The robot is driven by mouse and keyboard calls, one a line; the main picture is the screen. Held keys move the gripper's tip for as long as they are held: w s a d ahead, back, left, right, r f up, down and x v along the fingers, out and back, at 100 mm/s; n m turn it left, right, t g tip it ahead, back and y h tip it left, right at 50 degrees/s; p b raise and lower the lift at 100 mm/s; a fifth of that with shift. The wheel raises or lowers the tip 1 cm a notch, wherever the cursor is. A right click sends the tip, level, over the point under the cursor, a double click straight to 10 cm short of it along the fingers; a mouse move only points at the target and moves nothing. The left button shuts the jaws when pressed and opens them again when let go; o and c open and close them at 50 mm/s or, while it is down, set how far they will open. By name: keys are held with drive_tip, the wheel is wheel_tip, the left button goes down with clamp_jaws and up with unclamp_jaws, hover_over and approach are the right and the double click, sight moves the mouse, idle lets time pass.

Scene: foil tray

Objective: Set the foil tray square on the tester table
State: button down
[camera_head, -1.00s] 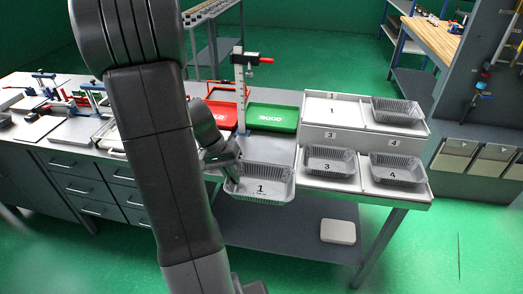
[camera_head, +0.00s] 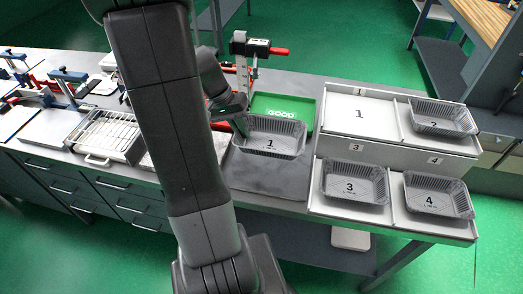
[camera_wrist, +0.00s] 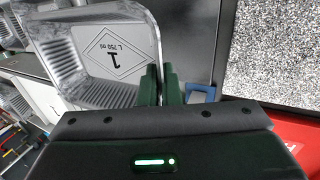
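The foil tray (camera_head: 271,137), marked 1, is a ribbed silver tray hanging above the bench in front of the green GOOD tray. It looks roughly level. My gripper (camera_head: 241,122) is shut on its left wall in the head view. The wrist view shows the two dark fingers (camera_wrist: 162,86) close together at the foil tray's (camera_wrist: 112,52) edge. A gauge stand with a black and red head (camera_head: 258,48) rises behind. A dark grey flat plate (camera_head: 268,178) lies below and in front of the foil tray; I cannot tell whether it is the tester table.
A white stepped rack (camera_head: 392,148) with numbered places stands right, place 1 empty, trays 2 (camera_head: 440,117), 3 (camera_head: 353,184) and 4 (camera_head: 436,195) in it. The green tray (camera_head: 283,108) is close behind. A wire-rack pan (camera_head: 104,137) and clamps stand left.

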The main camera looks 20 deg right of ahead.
hover_over(248, 161)
drive_tip(key=a, duration=0.1)
drive_tip(key=f, duration=0.4)
drive_tip(key=shift+w+a+f, duration=0.15)
drive_tip(key=shift+w+a, duration=0.05)
drive_tip(key=shift+w, duration=0.15)
drive_tip(key=shift+f, duration=2.4)
drive_tip(key=shift+f, duration=0.25)
drive_tip(key=c, duration=1.6)
unclamp_jaws()
drive_tip(key=shift+r, duration=0.1)
drive_tip(key=shift+c, duration=0.2)
